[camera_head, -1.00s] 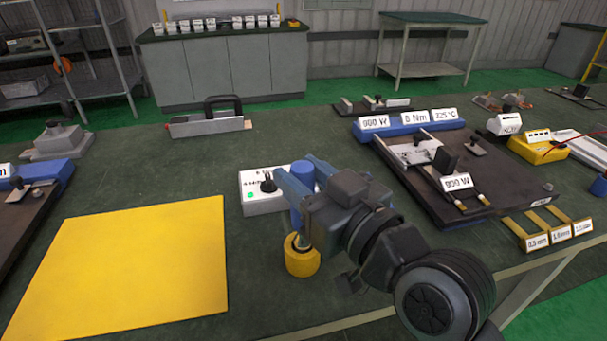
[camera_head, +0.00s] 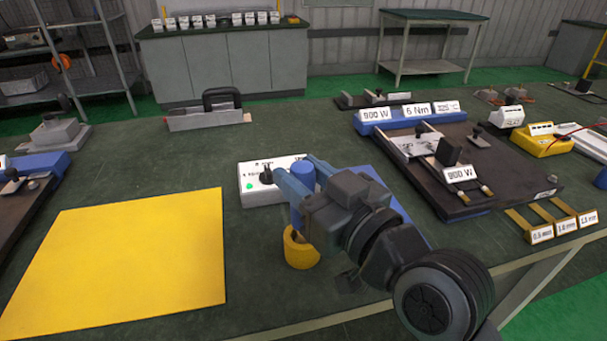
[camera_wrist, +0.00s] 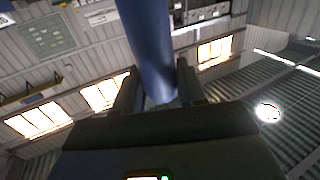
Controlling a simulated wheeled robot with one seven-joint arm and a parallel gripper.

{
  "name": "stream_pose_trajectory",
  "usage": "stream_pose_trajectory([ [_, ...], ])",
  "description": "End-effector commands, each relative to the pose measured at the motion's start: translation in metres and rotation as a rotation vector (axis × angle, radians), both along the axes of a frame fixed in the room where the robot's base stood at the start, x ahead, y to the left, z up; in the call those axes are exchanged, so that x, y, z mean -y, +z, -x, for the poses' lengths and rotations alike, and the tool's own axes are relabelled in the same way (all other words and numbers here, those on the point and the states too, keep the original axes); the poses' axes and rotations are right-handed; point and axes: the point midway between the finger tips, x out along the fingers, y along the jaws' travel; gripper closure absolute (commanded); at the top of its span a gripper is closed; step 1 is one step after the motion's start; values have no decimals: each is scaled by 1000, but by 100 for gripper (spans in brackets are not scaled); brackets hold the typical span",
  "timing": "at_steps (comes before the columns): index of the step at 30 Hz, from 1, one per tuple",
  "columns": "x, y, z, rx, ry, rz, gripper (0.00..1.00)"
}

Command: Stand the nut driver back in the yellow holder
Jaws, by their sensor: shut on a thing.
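My gripper (camera_head: 306,182) is shut on the nut driver, whose blue handle top (camera_head: 303,170) shows between the fingers in the head view. In the wrist view the blue handle (camera_wrist: 150,45) runs between the two dark fingers. The yellow holder (camera_head: 301,256), a short round cup, stands on the table just below my gripper. The gripper's fingers and wrist hide the driver's lower part. I cannot tell whether its shaft is inside the holder.
A yellow mat (camera_head: 120,255) lies to the left. A dark fixture board (camera_head: 450,200) and gold-coloured gauge tags (camera_head: 553,222) are to the right. A flat blue patch (camera_head: 408,222) shows beside my wrist.

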Motion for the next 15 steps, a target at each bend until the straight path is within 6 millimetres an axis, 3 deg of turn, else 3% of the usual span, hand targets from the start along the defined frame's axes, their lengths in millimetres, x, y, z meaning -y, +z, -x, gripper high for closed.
stream_pose_trajectory([
  [15, 0, -11, 0, 2, 0, -2, 100],
])
